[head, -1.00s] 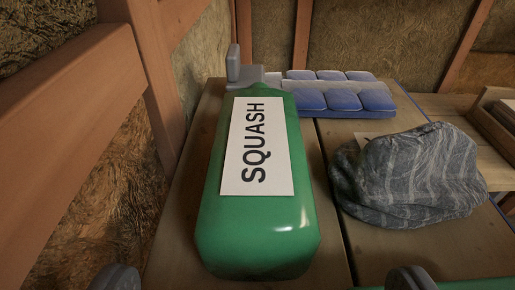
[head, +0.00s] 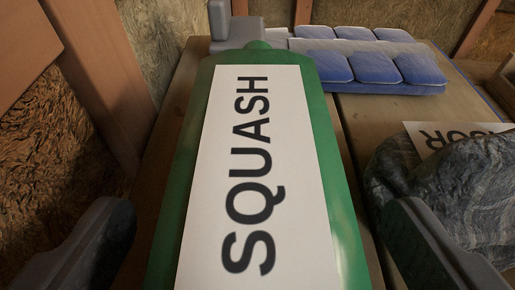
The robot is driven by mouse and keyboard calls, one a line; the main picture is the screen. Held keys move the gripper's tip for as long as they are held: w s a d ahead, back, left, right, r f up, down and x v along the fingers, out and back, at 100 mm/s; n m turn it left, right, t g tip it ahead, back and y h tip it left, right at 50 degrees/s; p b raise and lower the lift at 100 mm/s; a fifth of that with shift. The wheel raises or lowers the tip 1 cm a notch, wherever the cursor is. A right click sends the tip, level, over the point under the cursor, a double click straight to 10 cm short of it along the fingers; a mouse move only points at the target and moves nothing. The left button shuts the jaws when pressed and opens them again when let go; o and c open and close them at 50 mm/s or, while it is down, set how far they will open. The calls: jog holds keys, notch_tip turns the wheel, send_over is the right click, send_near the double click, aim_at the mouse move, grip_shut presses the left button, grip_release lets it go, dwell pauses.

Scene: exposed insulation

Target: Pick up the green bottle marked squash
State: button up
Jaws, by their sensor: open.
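The green bottle (head: 340,215) lies on its side on a wooden surface, its cap end pointing away from me. A white label reading SQUASH (head: 258,180) faces up. The bottle fills the middle of the head view, and its near end is cut off by the bottom edge. My gripper (head: 250,225) is open, with one grey finger to the left of the bottle and one to the right. I see no clear contact between the fingers and the bottle.
A grey striped cloth (head: 450,190) lies close on the right, beside a white label partly reading "OUR" (head: 450,135). A blue padded pack (head: 370,65) lies behind. A timber stud (head: 85,70) and exposed insulation (head: 45,170) stand at left.

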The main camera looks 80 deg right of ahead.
jog(key=c, duration=1.1)
jog(key=shift+c, duration=0.2)
